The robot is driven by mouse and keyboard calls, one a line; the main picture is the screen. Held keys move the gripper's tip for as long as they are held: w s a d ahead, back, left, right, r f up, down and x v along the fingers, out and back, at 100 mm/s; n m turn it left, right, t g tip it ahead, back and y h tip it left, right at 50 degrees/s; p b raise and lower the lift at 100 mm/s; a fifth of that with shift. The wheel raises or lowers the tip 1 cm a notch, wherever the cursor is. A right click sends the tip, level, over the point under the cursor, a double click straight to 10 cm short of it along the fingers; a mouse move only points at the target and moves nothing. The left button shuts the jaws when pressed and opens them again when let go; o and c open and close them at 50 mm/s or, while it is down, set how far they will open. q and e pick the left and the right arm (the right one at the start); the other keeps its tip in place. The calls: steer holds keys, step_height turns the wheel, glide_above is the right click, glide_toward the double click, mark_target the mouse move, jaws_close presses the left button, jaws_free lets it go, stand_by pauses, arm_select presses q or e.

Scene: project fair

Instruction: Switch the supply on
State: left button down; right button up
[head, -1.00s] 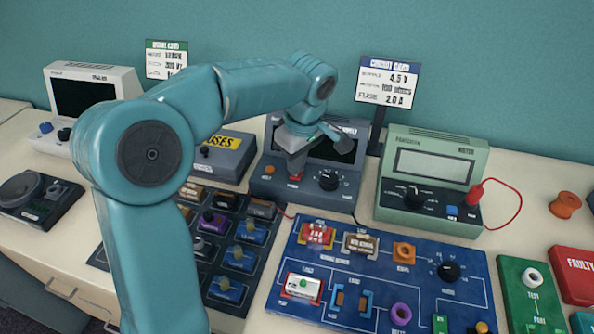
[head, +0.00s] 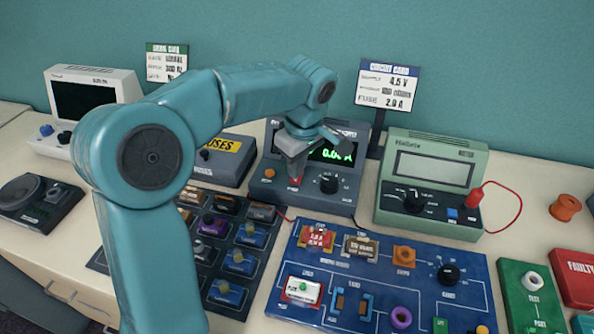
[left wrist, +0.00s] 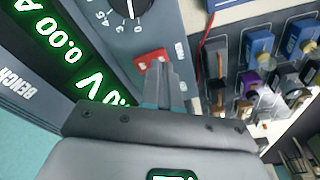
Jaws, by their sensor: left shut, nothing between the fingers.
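The bench supply (head: 345,200) is a dark grey box at the back middle. Its display (head: 335,152) is lit green and reads 0.00 A in the left wrist view (left wrist: 60,40), with a partly hidden volt reading beside it. Its red rocker switch (left wrist: 151,58) is on the front panel, partly covered by my fingertips. My left gripper (head: 294,177) is shut and empty, its tips at the switch; it also shows in the left wrist view (left wrist: 160,75). I cannot tell whether the tips still touch the switch. A black dial (head: 329,184) sits right of it.
A green meter (head: 428,185) with a red plug stands to the right. A blue circuit board (head: 380,270) and a dark tray (head: 255,285) of several components lie in front. A fuse box (head: 222,160) is left of the supply. The circuit card (head: 388,88) stands behind.

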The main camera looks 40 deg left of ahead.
arm_select(q)
step_height(320, 180, up, 6)
steer(key=p, duration=0.4)
stand_by(0.3)
stand_by(0.3)
